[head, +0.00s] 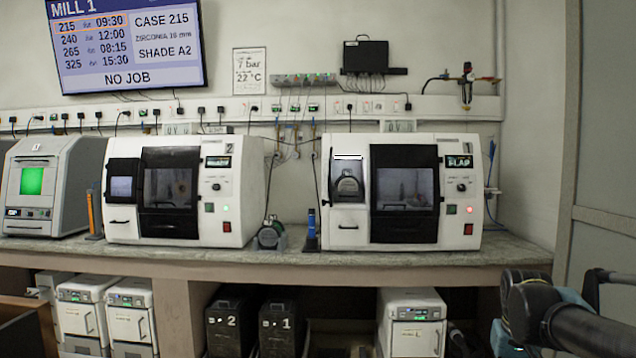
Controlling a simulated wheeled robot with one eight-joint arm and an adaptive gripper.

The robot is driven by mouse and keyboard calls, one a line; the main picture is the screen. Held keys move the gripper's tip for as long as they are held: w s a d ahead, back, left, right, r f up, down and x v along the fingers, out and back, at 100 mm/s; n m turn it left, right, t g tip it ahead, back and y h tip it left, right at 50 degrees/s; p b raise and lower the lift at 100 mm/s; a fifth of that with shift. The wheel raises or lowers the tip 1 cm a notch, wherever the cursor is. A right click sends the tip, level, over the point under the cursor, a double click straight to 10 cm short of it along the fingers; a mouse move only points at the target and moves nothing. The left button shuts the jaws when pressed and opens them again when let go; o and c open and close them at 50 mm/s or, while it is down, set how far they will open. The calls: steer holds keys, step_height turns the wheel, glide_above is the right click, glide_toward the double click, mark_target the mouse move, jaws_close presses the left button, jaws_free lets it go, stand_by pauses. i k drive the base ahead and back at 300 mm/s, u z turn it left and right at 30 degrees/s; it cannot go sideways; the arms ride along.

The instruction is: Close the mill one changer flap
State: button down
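Mill one (460,205) is the white machine on the right of the bench, marked 1. Its small lit display (459,161) seems to read FLAP. The changer opening (347,188) is at the left of its front, with a dark frame and a rounded grey part inside. A thin bright edge (348,157) crosses the top of the opening; it looks like the flap, raised and seen edge-on. Parts of my dark arm show at the lower right, well away from the mill. I cannot make out my gripper's fingertips.
Mill two (245,200) stands to the left, its changer flap (122,188) shut. A blue bottle-like item (311,225) and a small metal device (270,235) sit on the bench (400,259) between the mills. A grey door or panel (605,150) is at the right.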

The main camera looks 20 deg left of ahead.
mark_target(329, 201)
steer(key=u, duration=1.85)
steer(key=i, duration=2.9)
steer(key=z, duration=2.35)
